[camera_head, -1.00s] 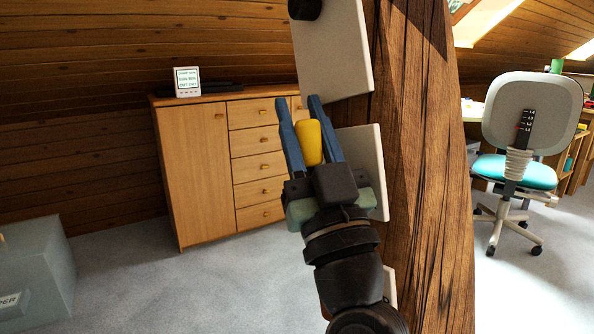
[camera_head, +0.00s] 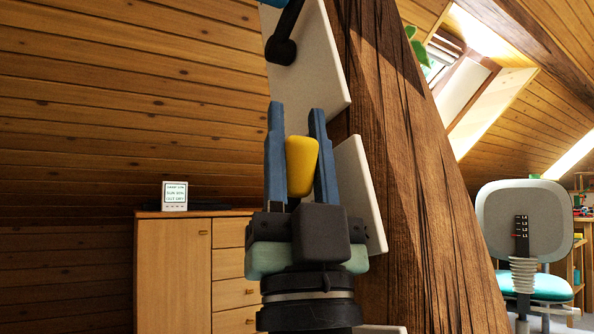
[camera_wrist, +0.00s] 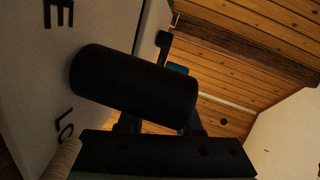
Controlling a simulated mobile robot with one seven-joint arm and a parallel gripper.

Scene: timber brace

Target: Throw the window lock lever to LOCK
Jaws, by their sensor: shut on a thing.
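My gripper (camera_head: 298,150) points up, its two blue fingers closed on either side of a yellow lever grip (camera_head: 302,165). The grip stands beside the left edge of a pale plate (camera_head: 360,190) on the timber brace. In the wrist view a dark, shadowed cylinder (camera_wrist: 135,85), seemingly this grip, lies across the fingers. The pale plate (camera_wrist: 95,30) beside it carries black letters, an "E" above and a partly hidden "LO" below. The lever's arm and pivot are hidden.
The timber brace (camera_head: 400,200) rises close on the right. Above is another pale plate (camera_head: 315,60) with a black lever (camera_head: 283,45) and a blue part (camera_head: 283,14). A wooden cabinet (camera_head: 172,270) with a small display (camera_head: 174,196) stands behind left; an office chair (camera_head: 525,230) is at right.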

